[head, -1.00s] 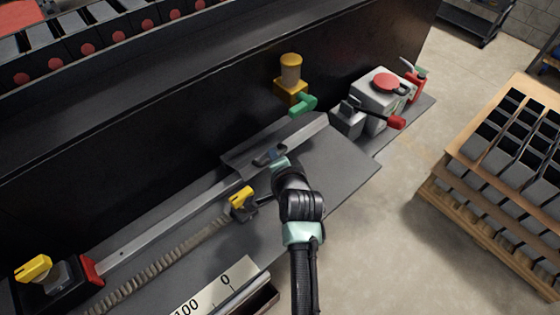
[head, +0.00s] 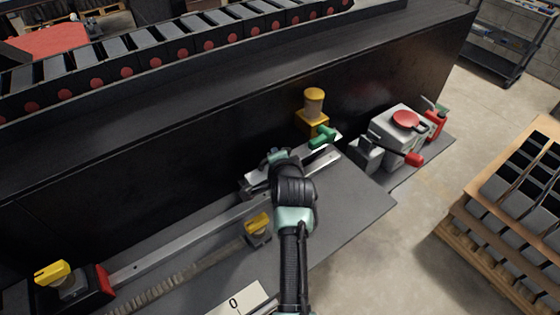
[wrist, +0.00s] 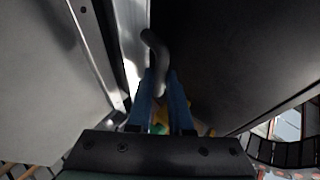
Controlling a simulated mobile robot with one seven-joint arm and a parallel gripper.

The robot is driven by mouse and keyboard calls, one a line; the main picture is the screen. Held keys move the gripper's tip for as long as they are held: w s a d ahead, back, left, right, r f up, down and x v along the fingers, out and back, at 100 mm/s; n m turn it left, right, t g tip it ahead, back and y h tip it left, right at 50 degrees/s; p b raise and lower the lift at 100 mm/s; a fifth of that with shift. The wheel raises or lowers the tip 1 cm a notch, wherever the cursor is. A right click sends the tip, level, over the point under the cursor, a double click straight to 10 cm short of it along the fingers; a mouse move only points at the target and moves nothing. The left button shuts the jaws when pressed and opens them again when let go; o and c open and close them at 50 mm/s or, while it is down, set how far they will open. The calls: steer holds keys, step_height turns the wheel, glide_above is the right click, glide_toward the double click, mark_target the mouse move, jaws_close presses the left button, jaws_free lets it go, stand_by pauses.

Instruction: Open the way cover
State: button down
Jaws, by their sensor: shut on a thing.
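The way cover (head: 254,179) is a pale metal plate over the rail beside the black wall. Its front edge looks raised and tilted up towards the wall, with the rail (head: 333,158) showing below its right part. My gripper (head: 273,160) is at the cover and hides its middle. In the wrist view, my blue fingers (wrist: 161,92) are shut on the cover's bent grey handle (wrist: 155,55). A bright metal strip, likely the cover (wrist: 132,40), runs left of the handle. How far the cover is turned is hard to tell.
A grey box with a red knob (head: 405,119) and a red handle (head: 414,159) are farther right. A yellow-topped block (head: 257,224) sits in front.

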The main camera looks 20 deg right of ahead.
steer(key=shift+w+r, duration=0.15)
steer(key=shift+r, duration=0.05)
steer(key=c, duration=1.1)
jaws_free()
steer(key=shift+f, duration=0.1)
steer(key=shift+s+r, duration=0.2)
steer(key=shift+s, duration=0.3)
steer(key=b+v, duration=0.2)
steer(key=v, duration=1)
steer(key=shift+b, duration=0.35)
